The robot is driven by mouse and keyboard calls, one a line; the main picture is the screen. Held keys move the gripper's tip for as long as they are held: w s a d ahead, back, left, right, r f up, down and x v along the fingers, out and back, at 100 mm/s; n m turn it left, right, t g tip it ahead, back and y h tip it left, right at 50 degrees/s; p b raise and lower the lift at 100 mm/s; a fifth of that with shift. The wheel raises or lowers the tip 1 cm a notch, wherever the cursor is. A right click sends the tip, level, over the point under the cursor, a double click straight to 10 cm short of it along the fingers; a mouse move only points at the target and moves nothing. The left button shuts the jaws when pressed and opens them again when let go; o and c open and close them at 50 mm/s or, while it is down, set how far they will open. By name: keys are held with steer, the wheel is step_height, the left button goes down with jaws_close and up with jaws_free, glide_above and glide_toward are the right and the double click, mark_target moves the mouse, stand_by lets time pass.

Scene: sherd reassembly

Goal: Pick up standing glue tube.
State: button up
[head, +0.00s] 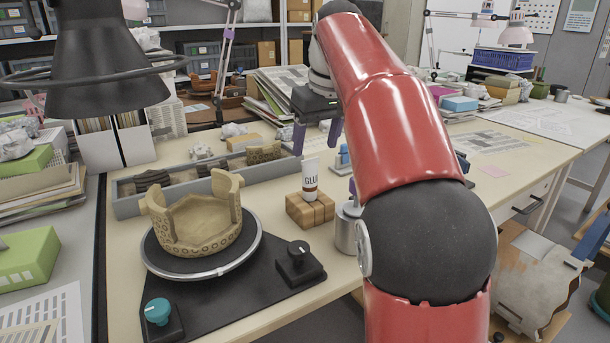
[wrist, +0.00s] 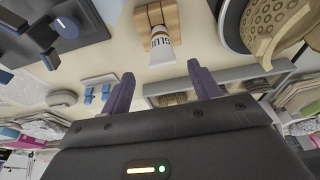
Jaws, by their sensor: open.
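The glue tube (head: 310,180) stands upright in a small wooden block (head: 310,209) on the table. It is white with "GLUE" lettering and a brown band near its base. In the wrist view the tube (wrist: 160,46) and its wooden block (wrist: 157,17) show at the top centre, ahead of the space between my fingers. My gripper (head: 317,135) is above and behind the tube in the head view, with its purple fingers apart. In the wrist view my gripper (wrist: 163,86) is open, with nothing between its fingers.
A partly rebuilt pot (head: 200,222) sits on a round turntable (head: 228,266) to the left. A grey sherd tray (head: 128,205) lies behind it. A metal cup (head: 347,232) stands close right of the block. A black knob box (head: 298,262) is in front.

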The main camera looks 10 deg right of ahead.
mark_target(311, 159)
steer(key=b+x, duration=0.1)
steer(key=x, duration=0.6)
steer(key=shift+w+a+f+b, duration=0.1)
steer(key=shift+a+f+b, duration=0.1)
steer(key=shift+b, duration=0.15)
steer(key=c, duration=0.9)
